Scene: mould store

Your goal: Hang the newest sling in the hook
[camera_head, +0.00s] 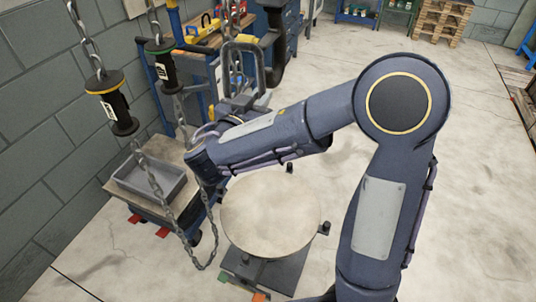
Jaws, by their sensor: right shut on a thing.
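A black tag with a yellow top ring (118,108) hangs on a chain at the left. A second black tag with a green top ring (163,68) hangs on another chain to its right. Both carry small white labels, too small to read. Chain (183,236) hangs below the tags in a long loop. My right gripper (240,103) is shut at the base of a dark oblong link (260,72), which stands upright. A dark hook (273,50) hangs just behind or beside the link. I cannot tell whether they touch. My forearm hides part of the chain. My left gripper is not in view.
A round pale-topped stand (270,212) is below my right forearm. A grey tray (150,182) sits on a low table by the block wall. A blue workbench with tools (205,35) is behind. Pallets (440,22) are stacked far back. The floor at right is clear.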

